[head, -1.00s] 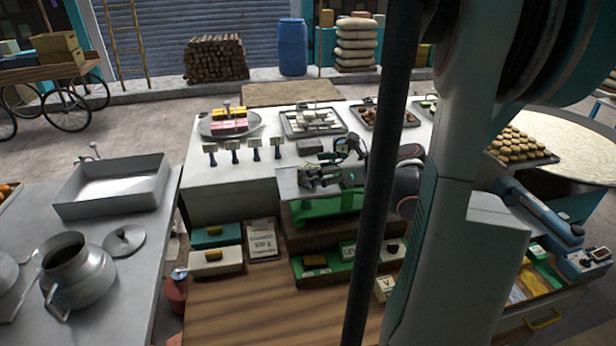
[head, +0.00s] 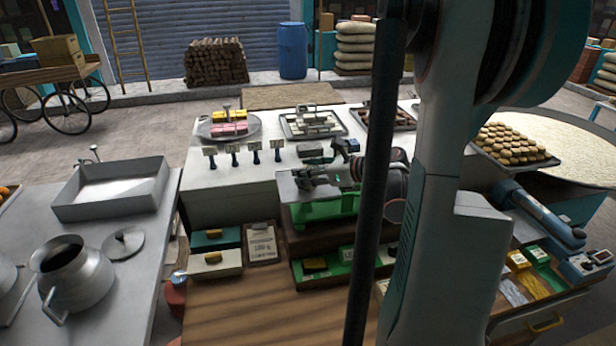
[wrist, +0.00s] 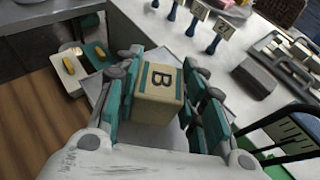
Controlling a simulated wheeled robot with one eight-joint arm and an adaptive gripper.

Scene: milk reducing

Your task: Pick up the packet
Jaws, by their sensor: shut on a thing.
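The packet (wrist: 158,92) is a small cream block with teal edging and a black letter B, seen in the wrist view. My gripper (wrist: 165,100) has its teal-padded fingers closed on the packet's two sides. In the head view my gripper (head: 312,177) is over the metal pan (head: 287,187) of the green scale (head: 328,207), on the stall counter. The packet is hard to make out there. I cannot tell whether it touches the pan.
Price-tag stands (head: 233,155) stand left of the scale. A dark grey block (head: 310,150) and a sweets tray (head: 312,124) lie behind. Teal and cream boxes (head: 215,258) and a clipboard (head: 262,243) are at front left. My arm hides part of the counter.

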